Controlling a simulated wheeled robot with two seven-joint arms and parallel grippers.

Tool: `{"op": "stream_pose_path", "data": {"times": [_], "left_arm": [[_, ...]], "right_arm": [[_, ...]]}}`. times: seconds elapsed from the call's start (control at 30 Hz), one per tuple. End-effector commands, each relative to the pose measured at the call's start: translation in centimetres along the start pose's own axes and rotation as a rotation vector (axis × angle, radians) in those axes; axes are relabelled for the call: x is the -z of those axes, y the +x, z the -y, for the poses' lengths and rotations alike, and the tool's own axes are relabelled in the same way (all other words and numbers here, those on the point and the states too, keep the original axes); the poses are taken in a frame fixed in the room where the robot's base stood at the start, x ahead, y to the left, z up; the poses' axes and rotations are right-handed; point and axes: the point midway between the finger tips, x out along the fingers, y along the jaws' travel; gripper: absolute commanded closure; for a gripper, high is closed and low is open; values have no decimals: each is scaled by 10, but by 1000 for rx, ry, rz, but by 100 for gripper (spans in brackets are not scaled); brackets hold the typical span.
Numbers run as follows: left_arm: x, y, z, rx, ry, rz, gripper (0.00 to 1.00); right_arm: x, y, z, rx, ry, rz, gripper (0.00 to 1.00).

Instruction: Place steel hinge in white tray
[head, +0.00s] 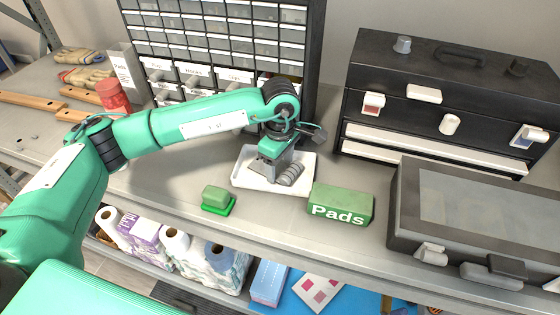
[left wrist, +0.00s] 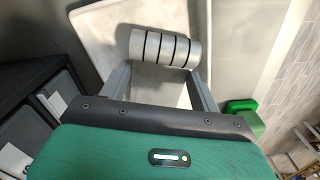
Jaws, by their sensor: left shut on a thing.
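The white tray (head: 241,180) stands on the grey workbench, in the middle of the head view. My left gripper (head: 274,170) points down over it and is shut on the steel hinge (head: 290,174). The hinge's ribbed grey barrel shows beside the fingers, within the tray's outline. In the left wrist view the banded barrel (left wrist: 166,48) lies across the far end of the fingers, with the pale tray (left wrist: 100,28) behind it. The gripper hides part of the hinge, and I cannot tell whether the hinge touches the tray floor. My right gripper is out of view.
A green Pads box (head: 341,205) stands right of the tray, and a small green block (head: 215,197) is in front of it. The drawer cabinet (head: 225,45) rises behind. A black toolbox (head: 440,90) and grey case (head: 470,220) fill the right side.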

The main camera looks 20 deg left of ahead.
Motion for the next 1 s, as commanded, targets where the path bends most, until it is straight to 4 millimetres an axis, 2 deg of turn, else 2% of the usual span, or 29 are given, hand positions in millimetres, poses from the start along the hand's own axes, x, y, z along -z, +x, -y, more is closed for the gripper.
{"op": "stream_pose_path", "data": {"times": [0.43, 0.47, 0.5, 0.83, 0.9, 1.0], "left_arm": [[0, 8, -1, -3, 1, 1, 78], [0, 8, 0, -1, 1, 0, 31], [0, 7, 0, -1, 1, 0, 28], [0, 5, 0, -1, 0, 0, 28], [0, 2, 0, -2, 1, 0, 28], [0, -12, -1, -5, 1, 0, 28]], "right_arm": [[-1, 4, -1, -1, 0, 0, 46], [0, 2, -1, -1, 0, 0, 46], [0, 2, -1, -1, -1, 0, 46], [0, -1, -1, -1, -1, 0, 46], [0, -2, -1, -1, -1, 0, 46], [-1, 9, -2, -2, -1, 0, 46]]}}
